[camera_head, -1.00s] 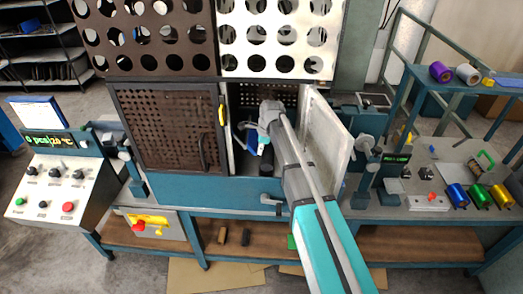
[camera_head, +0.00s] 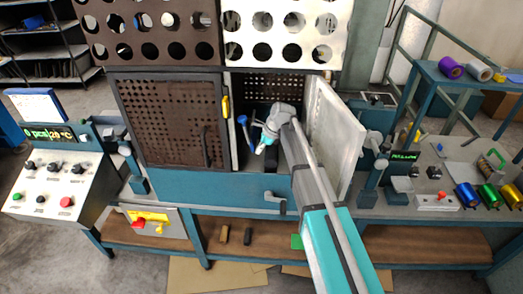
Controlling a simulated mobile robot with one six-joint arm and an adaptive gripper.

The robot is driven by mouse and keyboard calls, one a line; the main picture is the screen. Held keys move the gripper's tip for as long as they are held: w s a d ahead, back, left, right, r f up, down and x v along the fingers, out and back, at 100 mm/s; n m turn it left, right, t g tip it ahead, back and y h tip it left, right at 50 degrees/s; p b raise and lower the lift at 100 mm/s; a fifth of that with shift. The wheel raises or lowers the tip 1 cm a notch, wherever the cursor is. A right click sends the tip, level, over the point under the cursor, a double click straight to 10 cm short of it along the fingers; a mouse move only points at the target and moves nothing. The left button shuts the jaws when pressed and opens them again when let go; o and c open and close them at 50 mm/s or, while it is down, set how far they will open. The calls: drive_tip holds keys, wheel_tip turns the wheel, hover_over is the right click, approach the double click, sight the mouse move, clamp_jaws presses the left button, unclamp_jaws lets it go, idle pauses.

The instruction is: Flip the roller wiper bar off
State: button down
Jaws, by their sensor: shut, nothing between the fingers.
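My gripper (camera_head: 261,149) is at the open bay in the middle of the machine, shut and empty, with its tip partly lost against the dark interior. A blue-handled lever (camera_head: 243,121) stands just left of my gripper, apart from it in the picture. I cannot tell whether this lever belongs to the roller wiper bar. The bar itself is not clearly visible; my arm and the dark bay hide much of the inside.
A brown perforated door (camera_head: 165,125) with a yellow latch (camera_head: 226,106) closes the left bay. A pale door (camera_head: 333,140) stands open right of my arm. A control panel (camera_head: 55,185) is at far left. Coloured foil rolls (camera_head: 487,196) lie on the right bench.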

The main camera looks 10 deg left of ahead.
drive_tip(key=shift+a+f, duration=0.2)
drive_tip(key=shift+a, duration=0.2)
idle(0.5)
